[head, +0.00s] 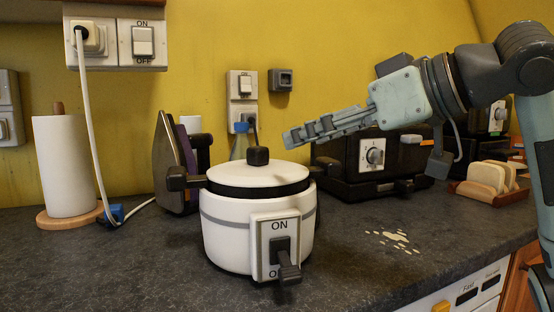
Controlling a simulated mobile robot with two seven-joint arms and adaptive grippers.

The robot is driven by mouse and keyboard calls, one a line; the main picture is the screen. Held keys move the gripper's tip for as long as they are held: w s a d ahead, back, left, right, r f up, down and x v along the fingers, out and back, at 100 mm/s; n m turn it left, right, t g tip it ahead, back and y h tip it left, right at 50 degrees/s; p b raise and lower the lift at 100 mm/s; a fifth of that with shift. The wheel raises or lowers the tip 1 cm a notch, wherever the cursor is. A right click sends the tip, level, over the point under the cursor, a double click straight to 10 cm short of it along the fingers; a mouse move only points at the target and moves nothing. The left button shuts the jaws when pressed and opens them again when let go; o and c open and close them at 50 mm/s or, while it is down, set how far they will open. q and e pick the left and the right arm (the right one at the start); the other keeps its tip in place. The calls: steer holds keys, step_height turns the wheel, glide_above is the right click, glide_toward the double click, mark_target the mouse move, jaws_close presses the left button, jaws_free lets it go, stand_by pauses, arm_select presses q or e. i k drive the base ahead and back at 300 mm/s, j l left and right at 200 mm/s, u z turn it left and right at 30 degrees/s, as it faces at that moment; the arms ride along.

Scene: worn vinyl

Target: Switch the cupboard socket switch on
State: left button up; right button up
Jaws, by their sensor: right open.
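The cupboard socket switch (143,41) is a white rocker on a white plate at the upper left, with ON printed above it and OFF below. I cannot tell which way the rocker is tipped. Beside it on the left is the cupboard socket (88,41) with a plug in it. My right gripper (292,138) comes in from the right, seen side-on, above and behind the rice cooker. It is open, with nothing seen in it, and is well to the right of and below the switch. My left gripper is not in view.
A white rice cooker (228,222) with an ON lever panel stands at the front middle. A white cord (88,125) hangs from the plug. A paper roll (66,165), iron (170,165), black toaster (345,180) and bread rack (487,192) stand on the counter.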

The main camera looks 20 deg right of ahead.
mark_target(142, 37)
steer(key=k+l, duration=0.65)
steer(key=k, duration=0.25)
